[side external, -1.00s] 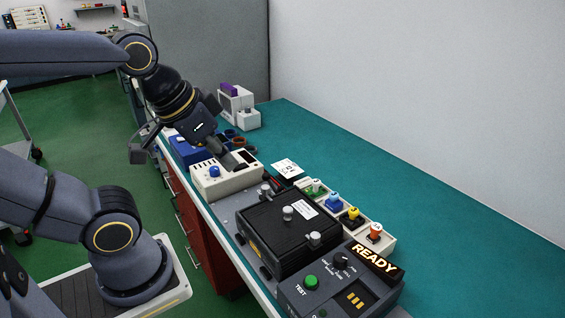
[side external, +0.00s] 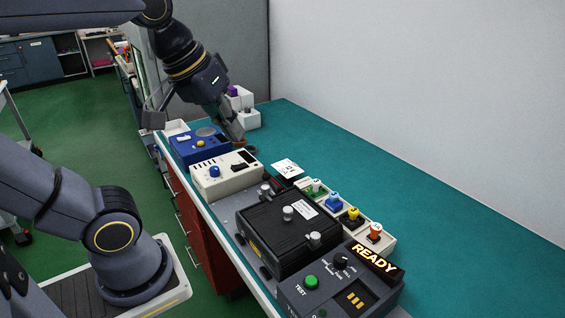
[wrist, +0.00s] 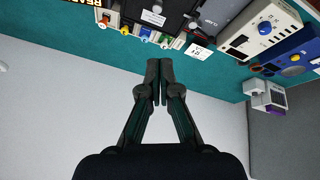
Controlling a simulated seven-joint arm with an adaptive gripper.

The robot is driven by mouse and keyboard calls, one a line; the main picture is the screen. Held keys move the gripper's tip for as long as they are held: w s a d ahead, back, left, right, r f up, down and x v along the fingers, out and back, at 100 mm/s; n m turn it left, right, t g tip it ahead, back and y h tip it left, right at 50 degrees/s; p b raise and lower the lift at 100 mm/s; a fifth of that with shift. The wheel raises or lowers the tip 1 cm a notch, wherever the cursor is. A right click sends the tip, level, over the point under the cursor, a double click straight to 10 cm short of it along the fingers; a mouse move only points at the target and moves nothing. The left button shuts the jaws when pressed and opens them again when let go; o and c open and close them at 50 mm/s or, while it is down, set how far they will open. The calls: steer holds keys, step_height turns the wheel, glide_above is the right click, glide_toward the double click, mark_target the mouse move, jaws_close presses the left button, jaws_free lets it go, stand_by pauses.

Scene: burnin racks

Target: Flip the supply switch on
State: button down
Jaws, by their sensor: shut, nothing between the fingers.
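The supply appears to be the cream box (side external: 222,183) with a blue knob (side external: 214,171) and a dark display, on the bench. A black switch (side external: 238,167) sits on its top panel; which way it is set is too small to tell. In the wrist view the cream box (wrist: 285,18) lies at the upper right, with its black switch (wrist: 238,41). My gripper (side external: 238,140) is shut and empty, beyond and above the cream box, apart from it. Its fingers (wrist: 160,68) are together in the wrist view.
A blue box (side external: 190,150) with a yellow knob stands behind the cream box. A black lidded case (side external: 285,225), a tray of coloured parts (side external: 375,247) and a test unit showing READY (side external: 330,290) are in front. White blocks (side external: 248,120) stand at the back. The bench's right side (side external: 430,210) is clear.

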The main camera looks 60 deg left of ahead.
steer(key=w+a+r+n+g, duration=0.2)
steer(key=w+a+r+n, duration=0.1)
steer(key=w+a+n, duration=0.4)
steer(key=n+g, duration=0.5)
steer(key=n, duration=0.1)
glide_above(234, 166)
steer(key=w, duration=0.2)
step_height(234, 166, down, 14)
steer(key=shift+d+r, duration=0.1)
steer(key=shift+r, duration=0.05)
steer(key=f, duration=0.4)
steer(key=s+f, duration=0.1)
steer(key=f, duration=0.9)
steer(key=shift+s, duration=0.35)
